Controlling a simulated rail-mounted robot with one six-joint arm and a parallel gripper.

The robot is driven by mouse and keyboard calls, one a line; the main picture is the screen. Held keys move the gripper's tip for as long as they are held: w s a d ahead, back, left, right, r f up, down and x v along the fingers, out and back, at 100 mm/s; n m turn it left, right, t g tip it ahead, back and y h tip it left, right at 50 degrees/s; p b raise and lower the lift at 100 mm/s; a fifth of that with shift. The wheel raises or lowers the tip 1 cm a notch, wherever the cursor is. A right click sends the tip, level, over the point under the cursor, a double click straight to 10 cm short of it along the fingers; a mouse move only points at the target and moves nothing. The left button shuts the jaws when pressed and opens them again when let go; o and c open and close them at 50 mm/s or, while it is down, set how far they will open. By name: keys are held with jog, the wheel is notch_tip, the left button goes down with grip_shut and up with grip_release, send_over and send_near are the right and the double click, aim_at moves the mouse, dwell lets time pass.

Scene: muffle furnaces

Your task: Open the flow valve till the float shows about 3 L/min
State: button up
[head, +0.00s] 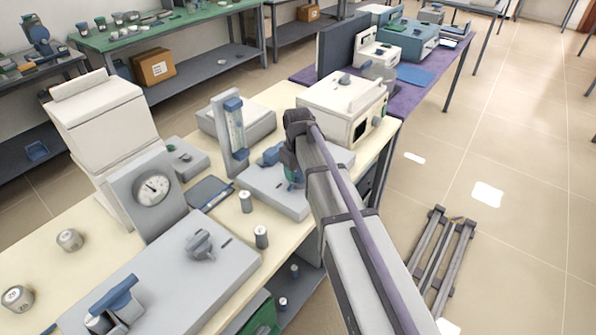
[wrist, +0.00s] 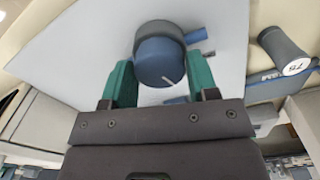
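The flow meter (head: 236,135) stands upright on the bench in the head view, a grey column with a clear tube and blue fittings. Its float and scale are too small to read. In the wrist view a round blue valve knob (wrist: 160,62) with a dark collar and a white mark sits on a grey panel (wrist: 90,45). The mark points to the lower right. My gripper (wrist: 162,78) has its two green fingers on either side of the knob, close against its edges. I cannot tell whether they touch. In the head view my arm largely hides the gripper (head: 293,172).
A white box unit (head: 345,103) stands just behind my arm. A dial gauge (head: 152,188) stands to the left. Small capped cylinders (head: 261,237) stand near the bench's front edge; one labelled 75 (wrist: 287,55) lies near the knob in the wrist view. The floor at right is mostly open.

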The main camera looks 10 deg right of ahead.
aim_at(298, 172)
jog(key=c, duration=0.5)
jog(key=m, duration=0.2)
jog(key=shift+m, duration=0.3)
jog(key=o, duration=0.9)
jog(key=shift+o, duration=0.2)
notch_tip(298, 172, up, 11)
jog(key=p, duration=1)
jog(key=shift+p, duration=0.4)
jog(key=shift+f, duration=0.15)
